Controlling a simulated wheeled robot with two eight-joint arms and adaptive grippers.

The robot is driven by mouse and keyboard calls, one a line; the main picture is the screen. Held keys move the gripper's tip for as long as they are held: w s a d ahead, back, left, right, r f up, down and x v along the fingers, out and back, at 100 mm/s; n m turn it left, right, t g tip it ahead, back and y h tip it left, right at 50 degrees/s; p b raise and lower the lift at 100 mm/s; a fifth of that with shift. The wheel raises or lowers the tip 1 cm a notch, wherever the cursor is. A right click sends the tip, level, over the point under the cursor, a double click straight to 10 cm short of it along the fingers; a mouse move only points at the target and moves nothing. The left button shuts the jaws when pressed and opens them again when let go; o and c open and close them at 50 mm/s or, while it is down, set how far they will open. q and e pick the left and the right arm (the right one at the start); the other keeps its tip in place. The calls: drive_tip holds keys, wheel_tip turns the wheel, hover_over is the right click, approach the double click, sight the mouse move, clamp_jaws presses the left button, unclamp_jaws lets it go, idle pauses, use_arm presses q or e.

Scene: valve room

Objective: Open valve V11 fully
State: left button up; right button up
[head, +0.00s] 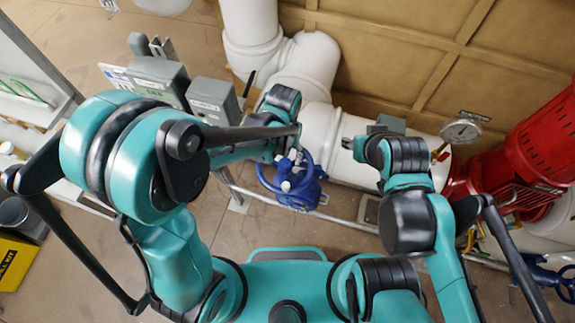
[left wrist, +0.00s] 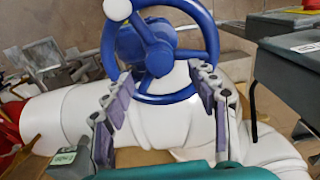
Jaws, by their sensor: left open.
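A blue valve handwheel (head: 270,180) stands on the white pipe ahead of my base; no V11 label is readable on it.
Grey boxes (head: 211,100) stand left of the wheel. The thick white pipe (head: 318,130) runs behind it. A pressure gauge (head: 461,131) and a red machine (head: 535,145) are at the right. Another blue valve (head: 545,277) is at the lower right. A yellow box (head: 14,262) lies far left.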

sight(285, 163)
idle(0.4)
use_arm(q)
drive_tip(key=m+b, duration=0.1)
drive_tip(key=m, duration=0.3)
drive_tip(key=shift+f, duration=0.1)
drive_tip(key=m+b, duration=0.1)
drive_tip(key=m, duration=0.2)
drive_tip(key=m+b, duration=0.1)
drive_tip(key=m, duration=0.8)
drive_tip(key=shift+b, duration=0.3)
wheel_tip(285, 163, down, 7)
drive_tip(key=b, duration=0.6)
drive_tip(key=shift+b, duration=0.3)
drive_tip(key=shift+s, duration=0.1)
